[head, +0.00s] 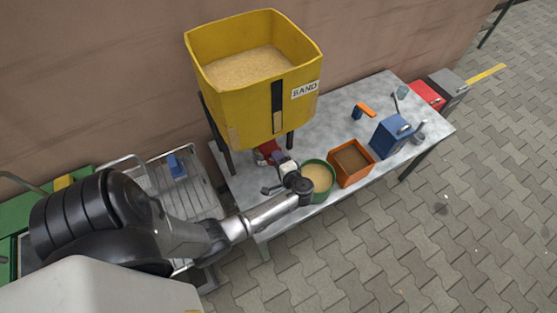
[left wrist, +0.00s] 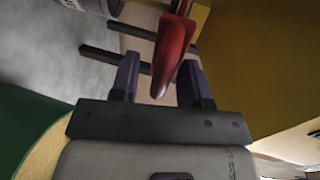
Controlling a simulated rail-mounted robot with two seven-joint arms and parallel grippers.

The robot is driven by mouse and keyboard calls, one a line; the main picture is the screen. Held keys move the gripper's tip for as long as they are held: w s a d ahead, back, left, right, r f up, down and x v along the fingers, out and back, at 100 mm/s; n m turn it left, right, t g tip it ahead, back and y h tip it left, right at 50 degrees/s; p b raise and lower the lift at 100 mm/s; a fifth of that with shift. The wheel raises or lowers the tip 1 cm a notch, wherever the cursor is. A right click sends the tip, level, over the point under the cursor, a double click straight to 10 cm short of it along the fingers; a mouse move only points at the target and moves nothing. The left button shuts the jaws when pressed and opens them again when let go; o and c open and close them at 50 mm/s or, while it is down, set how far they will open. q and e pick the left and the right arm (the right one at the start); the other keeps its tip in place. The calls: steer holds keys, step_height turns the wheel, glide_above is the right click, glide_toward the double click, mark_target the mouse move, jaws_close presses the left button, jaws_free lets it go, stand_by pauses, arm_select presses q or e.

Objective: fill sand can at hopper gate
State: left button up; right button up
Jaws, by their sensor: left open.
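The yellow hopper (head: 250,75), marked SAND and holding sand, stands on dark legs over the table. My left gripper (head: 277,160) is below its front. In the left wrist view the open gripper (left wrist: 160,80) has a red lever-like part (left wrist: 172,55) between its fingers, with no clear grip on it. A red item (head: 267,152) shows beside the gripper in the head view; I cannot tell whether it is the same part. A pale round item with a red edge (left wrist: 85,5) is cut off at the top of the wrist view; I cannot tell whether it is the can.
A green tub of sand (head: 318,178) stands close to my left gripper; an orange bin (head: 351,163) and a blue box (head: 391,137) stand to its right. An orange-and-blue tool (head: 364,110) lies behind. The paving at right is clear.

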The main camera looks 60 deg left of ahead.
mark_target(268, 147)
arm_select(q)
steer(key=shift+c, duration=0.4)
jaws_close()
steer(key=shift+x, duration=1.1)
steer(key=shift+c, duration=1.4)
jaws_free()
steer(key=shift+s, duration=0.15)
steer(key=o, duration=0.4)
steer(key=shift+r, duration=0.1)
steer(key=shift+c, duration=0.2)
steer(key=shift+a, duration=0.1)
steer(key=shift+r, duration=0.15)
